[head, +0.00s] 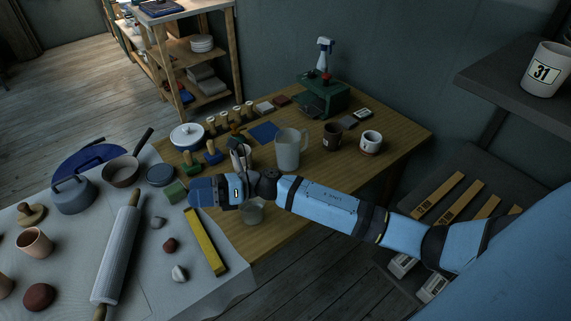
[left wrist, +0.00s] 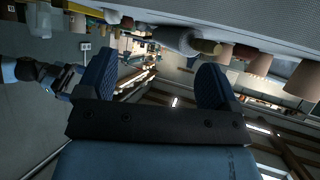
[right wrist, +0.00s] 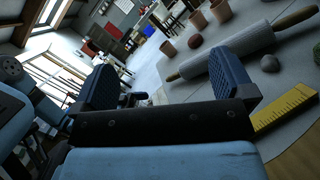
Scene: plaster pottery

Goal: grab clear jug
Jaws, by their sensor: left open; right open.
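The clear jug (head: 288,150), a frosted see-through jug with a handle on its right, stands upright on the wooden table. My right gripper (head: 199,191) is to the left of the jug and nearer to me, with its forearm crossing in front of the table. In the right wrist view my right gripper (right wrist: 166,82) is open with nothing between its fingers. My left gripper (left wrist: 155,82) shows only in the left wrist view, open and empty. The jug is not clearly seen in either wrist view.
A dark brown mug (head: 332,136) and a white-and-brown cup (head: 370,143) stand right of the jug. A clear glass (head: 251,213) is near the front edge, by my arm. A yellow ruler (head: 205,241) and a rolling pin (head: 117,255) lie on the grey cloth at left.

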